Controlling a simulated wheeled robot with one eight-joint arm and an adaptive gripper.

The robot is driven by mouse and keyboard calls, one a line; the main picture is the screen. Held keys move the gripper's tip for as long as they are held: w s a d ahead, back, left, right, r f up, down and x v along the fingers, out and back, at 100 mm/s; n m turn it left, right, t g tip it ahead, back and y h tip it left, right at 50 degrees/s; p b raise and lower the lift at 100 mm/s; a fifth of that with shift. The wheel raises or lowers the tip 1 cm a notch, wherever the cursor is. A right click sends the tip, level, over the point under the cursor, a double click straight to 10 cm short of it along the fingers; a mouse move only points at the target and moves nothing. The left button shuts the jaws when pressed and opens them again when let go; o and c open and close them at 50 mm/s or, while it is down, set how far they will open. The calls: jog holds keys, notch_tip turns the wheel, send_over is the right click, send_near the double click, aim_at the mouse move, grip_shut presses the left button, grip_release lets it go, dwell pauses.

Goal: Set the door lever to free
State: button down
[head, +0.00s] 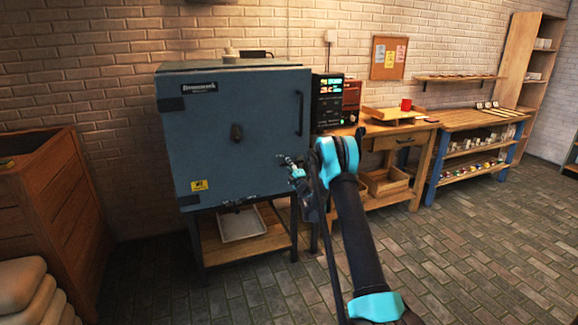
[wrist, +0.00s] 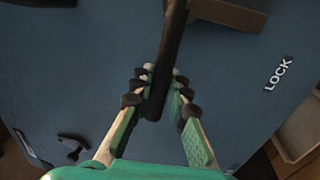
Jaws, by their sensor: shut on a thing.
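The blue-grey kiln door (head: 222,160) is closed in the head view. My gripper (head: 287,163) is in front of its right part, below the vertical door handle (head: 299,113). In the wrist view my gripper (wrist: 160,80) is shut on the dark door lever (wrist: 172,40), a bar that runs from the top edge down between the fingers. The white word LOCK (wrist: 278,75) is printed on the door right of the lever. No FREE label is visible. The lever cannot be made out in the head view, where my gripper and arm cover that area.
The kiln stands on a frame with a white tray (head: 240,223) beneath. A wooden workbench (head: 378,130) stands to the right and a wooden cabinet (head: 45,190) to the left. The brick floor (head: 450,260) at right is clear.

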jog(key=c, duration=1.5)
grip_release()
jog(key=shift+o, duration=0.2)
jog(key=v, duration=1.2)
